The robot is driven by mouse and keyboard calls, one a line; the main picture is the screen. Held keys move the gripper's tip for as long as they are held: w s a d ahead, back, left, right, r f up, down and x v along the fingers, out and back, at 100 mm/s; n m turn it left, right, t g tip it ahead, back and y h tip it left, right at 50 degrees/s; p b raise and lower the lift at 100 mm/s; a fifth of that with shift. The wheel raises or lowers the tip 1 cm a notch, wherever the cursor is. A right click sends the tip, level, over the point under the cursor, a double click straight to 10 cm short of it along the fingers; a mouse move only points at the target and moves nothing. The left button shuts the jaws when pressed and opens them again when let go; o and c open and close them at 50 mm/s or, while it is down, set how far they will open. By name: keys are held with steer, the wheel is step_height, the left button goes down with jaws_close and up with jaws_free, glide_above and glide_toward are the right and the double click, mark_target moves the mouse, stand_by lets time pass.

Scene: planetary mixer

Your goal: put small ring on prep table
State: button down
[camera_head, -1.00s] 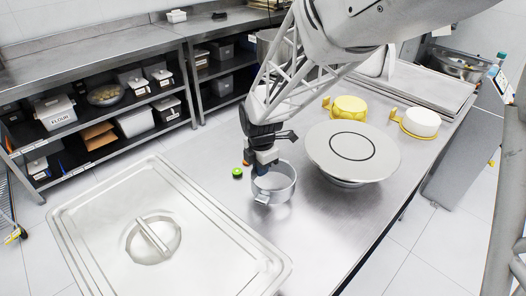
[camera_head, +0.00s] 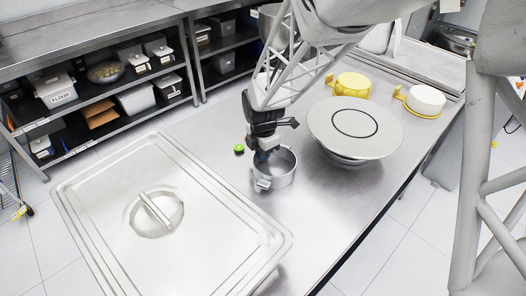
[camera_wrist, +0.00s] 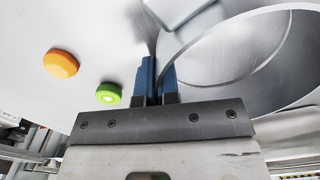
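The small ring (camera_head: 284,176) is a short, open metal cylinder with a tab on its near side. It is on or just above the steel prep table (camera_head: 315,220); I cannot tell if its base touches. My gripper (camera_head: 263,155) is at the ring's left rim. In the wrist view, the blue fingertips (camera_wrist: 156,78) are close together with the ring's thin wall between them. The curved ring (camera_wrist: 235,75) fills the right of that view.
A green button-like piece (camera_head: 239,149) lies left of the ring. An orange one (camera_wrist: 61,64) shows in the wrist view. A round grey plate (camera_head: 385,130) stands right, a lidded steel pan (camera_head: 110,225) front left, and yellow moulds (camera_head: 352,82) behind. Bare table lies in front.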

steer(key=shift+f, duration=0.15)
steer(key=c, duration=1.4)
jaws_free()
steer(key=shift+o, duration=0.2)
step_height(320, 180, up, 12)
